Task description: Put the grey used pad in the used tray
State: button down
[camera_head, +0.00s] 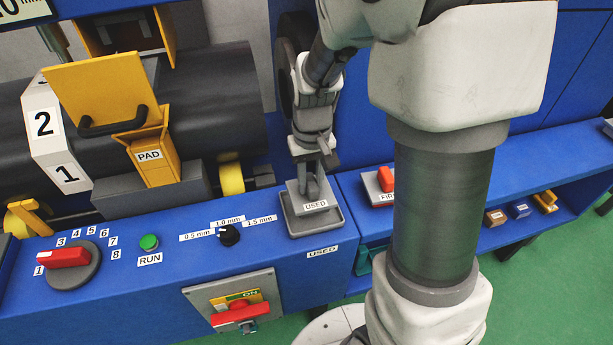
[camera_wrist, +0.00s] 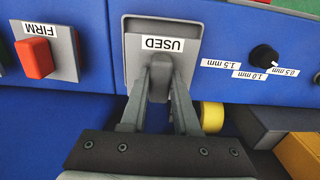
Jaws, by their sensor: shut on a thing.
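The grey used pad (camera_head: 304,205) has a flat plate with a white "USED" label and an upright grip. It also shows in the wrist view (camera_wrist: 185,64). My gripper (camera_head: 315,187) is shut on the pad's grip, and its fingers (camera_wrist: 160,85) close from both sides in the wrist view. The used tray (camera_head: 318,232) is a shallow grey square tray on the blue ledge. The pad is level or nearly so and overlaps the tray's rear part in the head view. The tray's far rim (camera_wrist: 160,19) shows past the pad in the wrist view. I cannot tell whether they touch.
A red-gripped FIRM pad (camera_head: 386,180) sits right of the tray. A thickness knob (camera_head: 229,235), green RUN button (camera_head: 149,242) and red selector (camera_head: 64,258) are to the left. A dark roller (camera_head: 215,100) and yellow PAD holder (camera_head: 152,160) stand behind. Small blocks (camera_head: 521,210) lie on the right shelf.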

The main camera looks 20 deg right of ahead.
jog(key=shift+f, duration=1.05)
jog(key=shift+f, duration=0.25)
jog(key=c, duration=0.7)
grip_release()
jog(key=shift+o, duration=0.2)
jog(key=shift+r, duration=0.15)
